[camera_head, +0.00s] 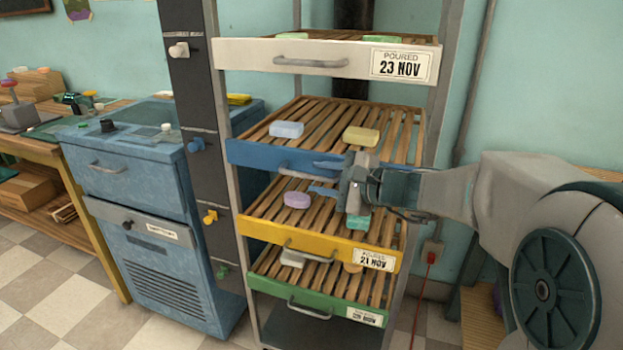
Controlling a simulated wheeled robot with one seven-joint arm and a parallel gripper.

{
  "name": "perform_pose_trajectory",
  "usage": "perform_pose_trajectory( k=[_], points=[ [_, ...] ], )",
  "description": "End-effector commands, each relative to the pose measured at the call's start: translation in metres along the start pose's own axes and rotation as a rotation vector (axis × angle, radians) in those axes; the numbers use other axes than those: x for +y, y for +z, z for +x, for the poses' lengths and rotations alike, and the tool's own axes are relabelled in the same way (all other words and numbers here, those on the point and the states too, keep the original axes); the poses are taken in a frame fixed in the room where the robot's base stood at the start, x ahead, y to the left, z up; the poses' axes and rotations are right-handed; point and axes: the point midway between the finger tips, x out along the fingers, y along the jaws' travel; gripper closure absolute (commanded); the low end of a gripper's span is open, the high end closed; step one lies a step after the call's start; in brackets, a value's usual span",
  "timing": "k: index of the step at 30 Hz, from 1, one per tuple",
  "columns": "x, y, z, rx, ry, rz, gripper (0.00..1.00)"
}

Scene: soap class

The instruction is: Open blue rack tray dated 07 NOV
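The blue rack tray (252,153) is the second tray from the top of a tall metal rack. A light blue soap (286,129) and a yellow soap (361,136) lie on its wooden slats. Its handle (293,169) shows at the middle of the blue front, partly hidden by my gripper. The tray's date label is hidden behind my gripper and arm. My gripper (325,178) is in front of the blue tray, pointing left, its two fingers apart, one above the other, near the handle's right end. I cannot tell whether it touches the handle.
A white tray (250,55) labelled 23 NOV is above. A yellow tray (270,233) labelled 21 NOV and a green tray (272,288) are below. A dark panel (190,100) with coloured knobs stands left of the rack, beside a blue cabinet (150,200).

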Motion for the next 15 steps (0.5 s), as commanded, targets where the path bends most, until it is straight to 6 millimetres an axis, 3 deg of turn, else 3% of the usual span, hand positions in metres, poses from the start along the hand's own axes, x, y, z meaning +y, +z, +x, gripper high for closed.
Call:
perform_pose_trajectory(
  k=[6, 15],
  points=[
    [0.0, 0.0, 0.024, -0.001, 0.001, -0.002, 0.67],
    [0.0, 0.0, 0.029, 0.0, 0.0, -0.001, 0.67]
  ],
)
